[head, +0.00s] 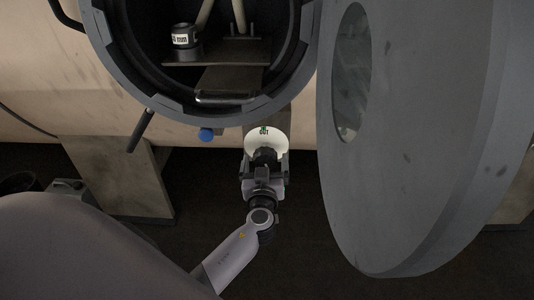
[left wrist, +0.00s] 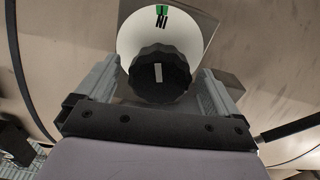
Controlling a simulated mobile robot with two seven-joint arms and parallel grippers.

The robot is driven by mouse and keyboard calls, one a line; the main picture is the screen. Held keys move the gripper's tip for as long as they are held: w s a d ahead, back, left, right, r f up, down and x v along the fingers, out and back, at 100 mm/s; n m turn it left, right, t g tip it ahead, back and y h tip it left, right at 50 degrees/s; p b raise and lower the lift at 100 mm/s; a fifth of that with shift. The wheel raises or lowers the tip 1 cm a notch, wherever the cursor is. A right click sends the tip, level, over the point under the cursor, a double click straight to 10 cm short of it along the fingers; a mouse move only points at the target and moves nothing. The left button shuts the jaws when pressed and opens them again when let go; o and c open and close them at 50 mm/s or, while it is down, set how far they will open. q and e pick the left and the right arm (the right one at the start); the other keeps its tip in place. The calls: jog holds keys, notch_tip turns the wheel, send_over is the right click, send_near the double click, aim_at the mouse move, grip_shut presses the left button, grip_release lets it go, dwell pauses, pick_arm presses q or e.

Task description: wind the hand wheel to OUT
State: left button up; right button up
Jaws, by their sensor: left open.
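The hand wheel is a black, ribbed knob (left wrist: 159,74) with a white bar on its face, standing upright in the left wrist view. A white round dial (left wrist: 135,42) sits behind it, with a green mark and short dark lettering at the top. In the head view the dial (head: 264,139) hangs below the vessel mouth, and its lettering there is small. My left gripper (head: 264,167) is open in front of the knob. In the left wrist view its fingers (left wrist: 160,80) show either side of the knob, with gaps at both sides. My right gripper is out of view.
The round vessel mouth (head: 120,84) is open above the dial, with a shelf (head: 225,52) and a labelled black cylinder (head: 182,40) inside. A large grey door (head: 430,130) stands open at the right. A blue knob (head: 207,134) and a dark handle (head: 140,131) are left of the dial.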

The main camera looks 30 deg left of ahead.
pick_arm(q)
jog(key=shift+x, duration=1.1)
jog(key=shift+w+a, duration=0.4)
jog(key=shift+w, duration=0.15)
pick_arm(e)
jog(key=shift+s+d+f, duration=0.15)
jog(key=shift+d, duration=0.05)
pick_arm(q)
jog(key=c, duration=1)
jog(key=shift+o, duration=0.2)
